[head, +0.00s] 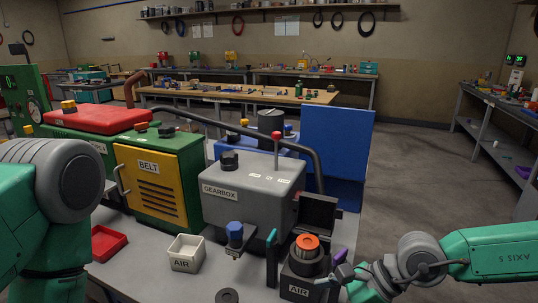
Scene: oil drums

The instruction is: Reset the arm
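My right arm comes in from the right edge, and its gripper (345,274) is low in the picture, just right of the dark AIR block (297,291) with the orange cap (307,243). Its fingers overlap the block's edge in the picture; I cannot tell whether they touch it or how far apart they are. My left arm shows only as a large grey and teal joint at the left edge; its gripper is out of view. The grey gearbox (243,208) stands behind the AIR block, with a blue knob (235,232) at its front.
A green machine with a yellow BELT door (158,187) stands left of the gearbox. A red tray (104,243) and a white AIR box (186,254) lie on the bench in front. A blue panel (338,150) stands behind. Open floor (420,190) lies right, before a side bench (500,130).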

